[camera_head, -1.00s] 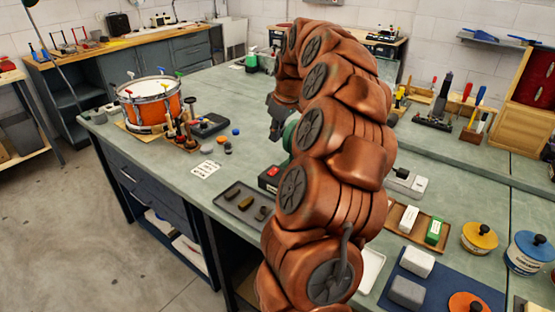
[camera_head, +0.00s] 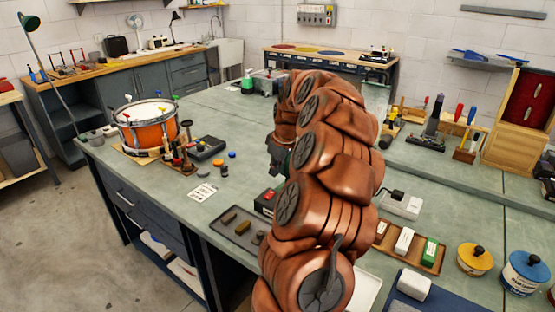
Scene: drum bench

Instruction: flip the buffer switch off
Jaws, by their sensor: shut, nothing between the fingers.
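A dark box with a red switch (camera_head: 268,196) on top stands on the bench beside the tray, partly hidden by my arm. Whether the switch is on or off is too small to tell. A dark green part (camera_head: 292,160) shows in a gap behind my arm, and most of it is hidden. My gripper (camera_head: 275,163) is shut and empty, pointing down above the bench, behind the red switch in the picture. It looks apart from the switch. My copper arm covers much of the middle of the view.
A tray (camera_head: 222,235) with small dark blocks lies left of the switch box. A white card (camera_head: 203,192), an orange drum (camera_head: 147,134) and small pucks stand further left. A white device (camera_head: 401,204) and a wooden tray (camera_head: 420,262) are right of my arm.

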